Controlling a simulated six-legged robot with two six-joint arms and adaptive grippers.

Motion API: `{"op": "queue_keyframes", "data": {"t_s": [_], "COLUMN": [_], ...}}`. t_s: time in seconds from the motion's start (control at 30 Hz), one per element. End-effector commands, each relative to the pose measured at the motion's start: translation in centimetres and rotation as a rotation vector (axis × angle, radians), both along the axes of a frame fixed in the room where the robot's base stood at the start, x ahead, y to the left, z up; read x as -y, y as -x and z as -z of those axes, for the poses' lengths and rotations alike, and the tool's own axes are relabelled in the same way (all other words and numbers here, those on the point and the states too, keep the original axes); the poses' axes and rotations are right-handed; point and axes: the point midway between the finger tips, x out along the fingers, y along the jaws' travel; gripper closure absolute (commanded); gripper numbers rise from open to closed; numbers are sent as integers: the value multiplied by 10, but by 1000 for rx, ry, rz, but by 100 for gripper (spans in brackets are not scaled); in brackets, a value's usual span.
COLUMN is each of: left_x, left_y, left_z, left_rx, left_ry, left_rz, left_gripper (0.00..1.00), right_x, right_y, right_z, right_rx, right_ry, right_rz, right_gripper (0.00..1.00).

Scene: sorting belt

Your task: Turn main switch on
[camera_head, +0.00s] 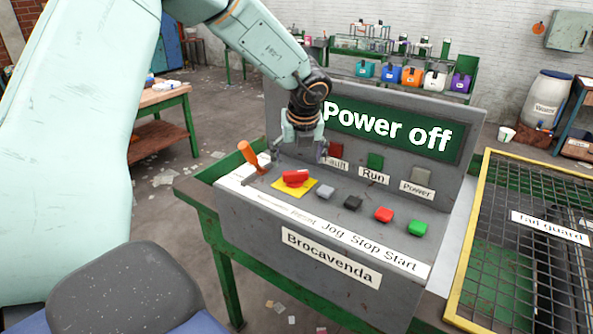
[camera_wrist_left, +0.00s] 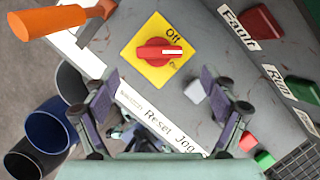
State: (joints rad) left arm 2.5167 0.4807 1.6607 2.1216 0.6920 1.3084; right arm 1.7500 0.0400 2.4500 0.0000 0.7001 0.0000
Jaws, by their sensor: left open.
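The main switch is a red rotary knob (camera_head: 296,178) on a yellow plate at the left of a grey control console (camera_head: 330,262). In the left wrist view the knob (camera_wrist_left: 158,52) has a white mark towards the right, and the plate reads "Off" above it; a second label is too small to read. My left gripper (camera_head: 300,157) hangs above and behind the knob. In the wrist view its open fingers (camera_wrist_left: 160,84) are either side of and short of the knob, apparently not touching. The console display (camera_head: 386,130) reads "Power off". My right gripper is not in view.
An orange-handled lever (camera_head: 248,154) stands left of the knob. Grey, black, red and green buttons (camera_head: 417,228) run to its right, below Fault, Run and Power lamps (camera_head: 375,161). A yellow-framed mesh guard (camera_head: 515,215) is at right. Round bins (camera_wrist_left: 45,120) show in the wrist view.

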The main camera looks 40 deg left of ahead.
Motion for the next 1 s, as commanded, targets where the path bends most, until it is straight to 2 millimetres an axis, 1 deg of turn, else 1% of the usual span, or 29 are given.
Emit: {"op": "queue_keyframes", "data": {"t_s": [0.03,0.1,0.2,0.33,0.5,0.73,1.0], "left_x": [-3,-7,-11,-15,-17,-17,-17], "left_y": [-1,-4,-8,-11,-14,-14,-13], "left_z": [10,20,33,45,51,52,51], "left_rx": [-4,-4,-4,-2,0,-1,-1], "left_ry": [0,-1,0,-1,0,0,0], "left_rz": [0,1,0,0,1,2,2], "left_gripper": [15,15,15,15,15,15,38], "right_x": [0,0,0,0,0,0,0], "right_y": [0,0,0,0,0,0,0], "right_z": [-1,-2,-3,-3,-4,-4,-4], "right_rx": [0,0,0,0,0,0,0], "right_ry": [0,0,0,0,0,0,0], "right_rz": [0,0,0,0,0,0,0], "right_gripper": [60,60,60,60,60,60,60]}}
